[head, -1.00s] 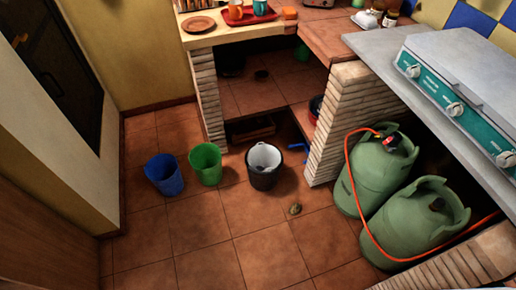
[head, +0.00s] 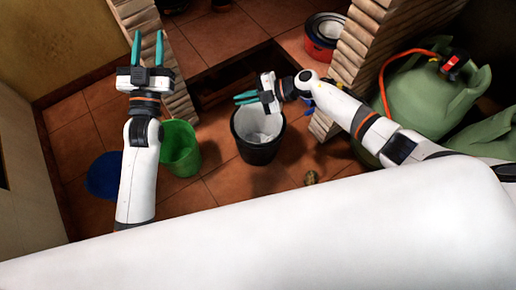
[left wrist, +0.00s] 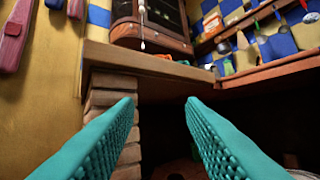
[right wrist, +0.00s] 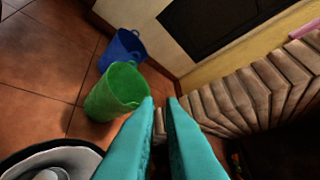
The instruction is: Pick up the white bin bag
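The white bin bag (head: 262,120) lines the inside of the black bin (head: 256,150) on the tiled floor. In the right wrist view, the black bin's rim shows at the lower left with the white bag (right wrist: 30,168) in it. My right gripper (head: 238,98) is above the bin's far-left rim, its fingers pointing left, with a narrow empty gap between them; it does not visibly touch the bag. My left gripper (head: 148,34) is open and empty, up and left of the bin. Its fingers also show apart in the left wrist view (left wrist: 160,98).
A green bucket (head: 180,150) stands left of the bin, with a blue bucket (head: 104,176) beyond it. Brick pillars (head: 360,50) and green gas bottles (head: 435,90) are at the right. A small brownish object (head: 311,177) lies on the floor.

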